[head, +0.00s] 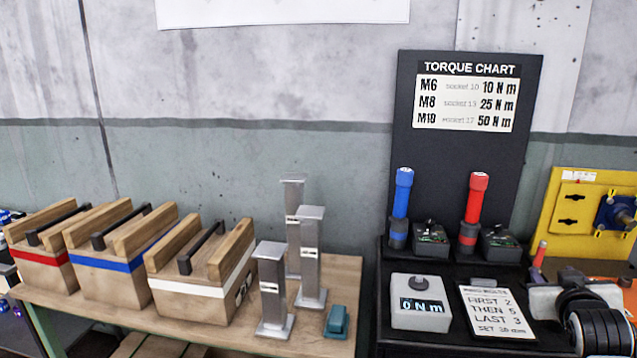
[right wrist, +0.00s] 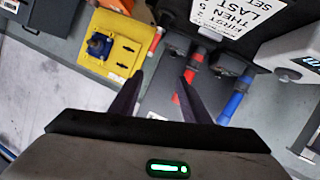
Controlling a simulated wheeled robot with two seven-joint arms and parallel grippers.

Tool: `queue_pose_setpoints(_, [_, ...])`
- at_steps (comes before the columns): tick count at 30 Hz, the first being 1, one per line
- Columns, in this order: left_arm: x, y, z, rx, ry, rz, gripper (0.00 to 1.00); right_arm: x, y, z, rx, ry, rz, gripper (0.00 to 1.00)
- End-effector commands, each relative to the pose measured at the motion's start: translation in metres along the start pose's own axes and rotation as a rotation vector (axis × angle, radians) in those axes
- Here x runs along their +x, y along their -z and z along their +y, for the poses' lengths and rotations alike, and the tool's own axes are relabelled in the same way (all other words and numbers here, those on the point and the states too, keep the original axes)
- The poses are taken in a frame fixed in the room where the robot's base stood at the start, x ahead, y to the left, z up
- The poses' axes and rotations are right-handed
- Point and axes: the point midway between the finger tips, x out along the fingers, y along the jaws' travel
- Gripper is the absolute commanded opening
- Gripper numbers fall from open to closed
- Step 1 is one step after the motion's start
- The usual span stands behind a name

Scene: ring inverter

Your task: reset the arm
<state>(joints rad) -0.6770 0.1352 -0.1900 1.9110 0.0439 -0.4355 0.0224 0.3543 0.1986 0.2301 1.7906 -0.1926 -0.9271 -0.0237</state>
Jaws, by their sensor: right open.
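My right gripper (right wrist: 163,80) shows in the right wrist view as two dark fingers standing apart, with nothing held between them. A red torch-like tool (right wrist: 189,78) shows beyond the finger on the right of that view. In the head view my right arm comes in at the lower right corner, its white and black wrist parts over the right end of the black bench; the fingertips are hard to make out there. My left gripper is in neither view.
The black bench holds a blue tool (head: 401,200), a red tool (head: 472,210), a torque display box (head: 420,308) and a note card (head: 496,310). A yellow panel (head: 572,235) stands at the right. Wooden crates (head: 195,280) and metal posts (head: 311,260) stand on the left table.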

Motion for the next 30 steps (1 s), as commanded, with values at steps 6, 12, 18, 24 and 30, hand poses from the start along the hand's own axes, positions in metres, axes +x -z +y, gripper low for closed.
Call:
queue_pose_setpoints(6, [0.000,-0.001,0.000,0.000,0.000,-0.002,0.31,0.002,0.028,0.080,-0.135,-0.128,0.048,0.43])
queue_pose_setpoints(12, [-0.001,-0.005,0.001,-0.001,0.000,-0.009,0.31,-0.007,0.062,0.148,-0.258,-0.245,0.091,0.43])
queue_pose_setpoints(18, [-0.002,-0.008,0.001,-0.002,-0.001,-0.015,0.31,-0.003,0.024,0.120,-0.355,-0.180,0.070,0.43])
queue_pose_setpoints(24, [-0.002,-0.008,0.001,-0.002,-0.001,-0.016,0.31,-0.005,-0.049,0.062,-0.439,-0.039,0.028,0.43])
queue_pose_setpoints(30, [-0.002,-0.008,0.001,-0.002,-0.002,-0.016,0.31,-0.033,-0.158,-0.009,-0.517,0.166,-0.048,0.43])
